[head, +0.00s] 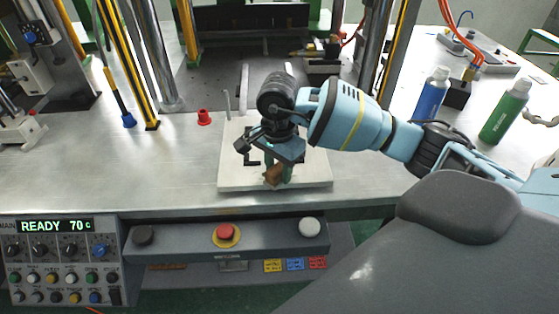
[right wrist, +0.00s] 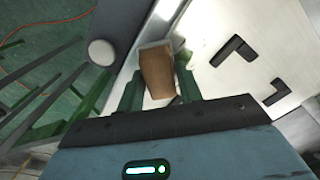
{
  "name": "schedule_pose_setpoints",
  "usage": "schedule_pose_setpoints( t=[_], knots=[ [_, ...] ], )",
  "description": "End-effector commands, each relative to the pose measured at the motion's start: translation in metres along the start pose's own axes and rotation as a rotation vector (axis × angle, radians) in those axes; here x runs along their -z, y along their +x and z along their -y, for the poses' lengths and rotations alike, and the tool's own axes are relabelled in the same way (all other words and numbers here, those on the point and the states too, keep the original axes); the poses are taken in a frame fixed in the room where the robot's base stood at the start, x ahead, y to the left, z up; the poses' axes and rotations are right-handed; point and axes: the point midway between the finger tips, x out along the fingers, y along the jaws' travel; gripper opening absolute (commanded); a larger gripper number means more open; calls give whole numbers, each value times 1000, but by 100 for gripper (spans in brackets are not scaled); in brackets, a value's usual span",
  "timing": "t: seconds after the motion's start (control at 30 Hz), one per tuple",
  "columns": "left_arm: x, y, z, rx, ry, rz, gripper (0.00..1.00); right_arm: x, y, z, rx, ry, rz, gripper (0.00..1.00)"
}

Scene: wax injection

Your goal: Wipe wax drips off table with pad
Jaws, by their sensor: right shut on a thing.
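My right gripper (head: 277,176) reaches in from the right over a white plate (head: 235,180) on the metal table (head: 100,178), near the table's front edge. It is shut on a brown block-like pad (head: 273,174). In the right wrist view the pad (right wrist: 157,72) sits between the green fingers of the gripper (right wrist: 158,88), with a paler far end. I cannot tell whether the pad touches the plate. Black L-shaped marks (right wrist: 232,50) show on the plate. I cannot make out any wax drips. My left gripper is not in view.
A control panel (head: 62,262) reading READY 70 c and a button box (head: 190,250) stand along the front. A red cup-like piece (head: 204,117) is left of the plate. A blue bottle (head: 432,93) and a green bottle (head: 505,111) stand at right. Metal columns rise behind.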

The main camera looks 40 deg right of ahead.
Motion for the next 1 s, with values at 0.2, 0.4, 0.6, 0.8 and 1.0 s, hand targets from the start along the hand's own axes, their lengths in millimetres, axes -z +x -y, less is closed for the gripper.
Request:
schedule_pose_setpoints(
  t=[0.2,0.4,0.6,0.8,1.0],
  knots=[
    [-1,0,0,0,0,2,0,-2,3,-1,-6,-3,3,7],
    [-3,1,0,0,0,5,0,-9,1,6,-4,-4,4,7],
    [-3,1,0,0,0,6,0,-11,0,9,-4,-2,2,7],
    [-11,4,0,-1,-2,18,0,-3,1,16,-3,1,1,7],
    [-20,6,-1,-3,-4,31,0,8,2,27,-3,1,1,7]
  ],
)
